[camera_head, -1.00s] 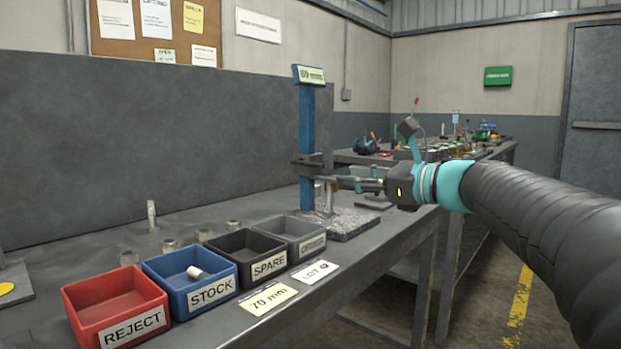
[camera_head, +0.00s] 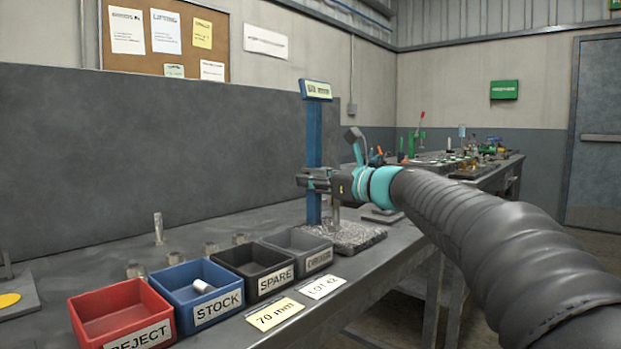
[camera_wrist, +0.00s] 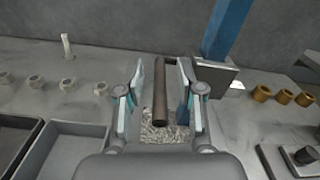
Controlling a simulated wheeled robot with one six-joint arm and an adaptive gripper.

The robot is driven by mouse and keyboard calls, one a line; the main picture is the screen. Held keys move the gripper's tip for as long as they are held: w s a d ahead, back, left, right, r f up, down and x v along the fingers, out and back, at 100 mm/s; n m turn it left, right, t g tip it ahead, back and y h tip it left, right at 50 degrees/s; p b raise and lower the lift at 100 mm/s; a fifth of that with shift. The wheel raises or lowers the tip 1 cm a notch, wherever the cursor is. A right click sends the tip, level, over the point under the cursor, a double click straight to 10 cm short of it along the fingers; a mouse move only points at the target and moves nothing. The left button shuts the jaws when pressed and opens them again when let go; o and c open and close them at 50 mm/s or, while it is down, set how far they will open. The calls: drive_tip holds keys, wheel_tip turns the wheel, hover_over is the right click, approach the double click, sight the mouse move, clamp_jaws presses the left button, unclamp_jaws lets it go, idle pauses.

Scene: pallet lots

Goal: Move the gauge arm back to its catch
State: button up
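The gauge stands on the bench as a blue post (camera_head: 314,130) with a display (camera_head: 315,89) on top. The display shows a figure in mm that is too small to read surely. The gauge arm, a dark bar (camera_wrist: 160,95), extends from beside the post toward the camera in the wrist view. My gripper (camera_wrist: 162,95) has one finger on each side of this bar, with gaps visible on both sides. In the head view my gripper (camera_head: 318,182) is at the post and hides most of the arm. I cannot make out the catch.
Red REJECT (camera_head: 125,290), blue STOCK, black SPARE and grey bins line the bench front. A speckled plate (camera_head: 350,238) lies under the gauge.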

drive_tip(key=shift+w+a, duration=0.3)
drive_tip(key=shift+a, duration=0.05)
clamp_jaws()
drive_tip(key=shift+r, duration=0.15)
wheel_tip(320, 180, up, 10)
drive_tip(key=p, duration=0.8)
drive_tip(key=shift+f+p, duration=0.25)
drive_tip(key=shift+p, duration=0.05)
unclamp_jaws()
